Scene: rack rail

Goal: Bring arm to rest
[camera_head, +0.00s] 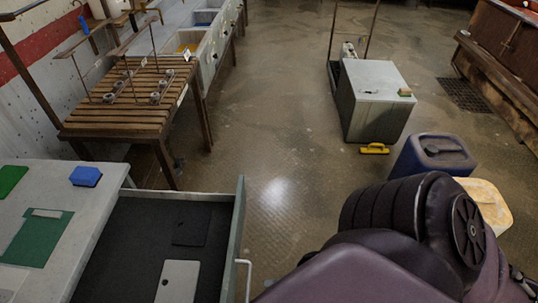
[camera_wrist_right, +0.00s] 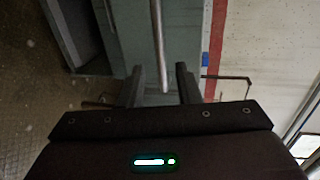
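My right arm (camera_head: 400,235) fills the lower right of the head view, with its dark, rounded joint raised there. In the right wrist view my right gripper (camera_wrist_right: 160,74) has its two dark fingers apart. A metal bar (camera_wrist_right: 158,40) that looks like a drawer handle runs down between the fingers in that picture, with a gap on both sides. Whether it is in reach is hard to tell. My left arm and gripper are not in view.
An open drawer (camera_head: 130,235) with a dark lining holds a grey plate (camera_head: 177,283) and a dark flat piece. Its front carries a pale handle (camera_head: 244,280). A slatted wooden table (camera_head: 115,118), grey cabinet (camera_head: 375,100) and blue canister (camera_head: 433,155) stand beyond. The middle floor is clear.

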